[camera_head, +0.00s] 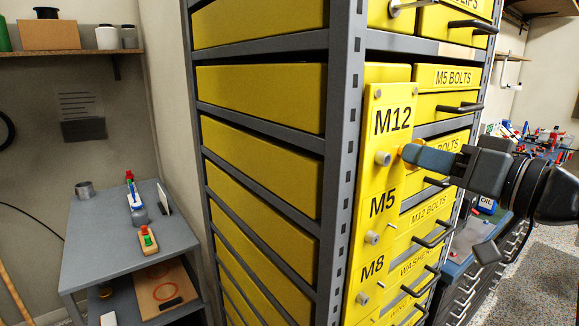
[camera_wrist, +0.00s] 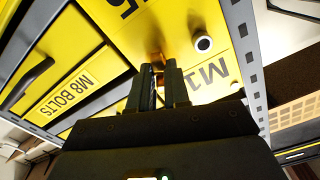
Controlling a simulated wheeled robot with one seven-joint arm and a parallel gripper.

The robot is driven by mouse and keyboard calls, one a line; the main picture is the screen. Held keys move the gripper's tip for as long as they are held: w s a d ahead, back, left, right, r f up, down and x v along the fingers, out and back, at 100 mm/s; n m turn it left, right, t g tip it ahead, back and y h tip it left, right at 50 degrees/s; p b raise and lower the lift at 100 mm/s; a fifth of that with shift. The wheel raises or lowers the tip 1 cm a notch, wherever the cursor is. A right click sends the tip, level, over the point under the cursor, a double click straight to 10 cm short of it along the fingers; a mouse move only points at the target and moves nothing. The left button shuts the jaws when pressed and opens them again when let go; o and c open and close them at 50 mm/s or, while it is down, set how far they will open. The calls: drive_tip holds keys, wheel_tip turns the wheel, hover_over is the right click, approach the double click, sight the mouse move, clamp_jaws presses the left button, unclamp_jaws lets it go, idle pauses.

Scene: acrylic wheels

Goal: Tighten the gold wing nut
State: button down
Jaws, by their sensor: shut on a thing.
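The yellow panel (camera_head: 377,225) on the shelf rack's post carries the labels M12, M5 and M8, with a grey stud near each. The gold wing nut (camera_head: 408,152) is at the panel's M12 part, right of the top stud (camera_head: 383,158). My gripper (camera_head: 412,154) reaches in from the right, its fingers shut on the nut. In the wrist view the fingers (camera_wrist: 164,82) point at the panel, and a gold bit of the nut (camera_wrist: 157,60) shows at their tips. The fingers hide most of the nut, so its seating cannot be told.
Yellow drawers with black handles (camera_head: 459,107) stand close to the right of the panel, by my arm. The grey rack post (camera_head: 342,150) is on its left. A small grey table (camera_head: 110,235) with loose items stands further left. Floor (camera_head: 545,262) shows at right.

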idle(0.3)
drive_tip(key=shift+m, duration=0.4)
drive_tip(key=c, duration=1)
unclamp_jaws()
drive_tip(key=b+v, duration=0.2)
drive_tip(key=v, duration=0.6)
drive_tip(key=s+f+m+h, duration=0.3)
drive_tip(key=s+f+h, duration=0.15)
drive_tip(key=f, duration=0.85)
drive_tip(key=s+f+m+h, duration=0.35)
drive_tip(key=s+f, duration=0.25)
drive_tip(key=f, duration=0.7)
drive_tip(key=s+f+n+h, duration=0.1)
drive_tip(key=s, duration=0.8)
drive_tip(key=s+a+f+n, duration=0.1)
drive_tip(key=s+n, duration=0.1)
drive_tip(key=s, duration=0.6)
drive_tip(key=s+a+f+n+h, duration=0.1)
drive_tip(key=s, duration=0.8)
drive_tip(key=shift+s+a+n+h, duration=0.2)
drive_tip(key=shift+s+n+h, duration=0.1)
drive_tip(key=shift+s+n, duration=0.05)
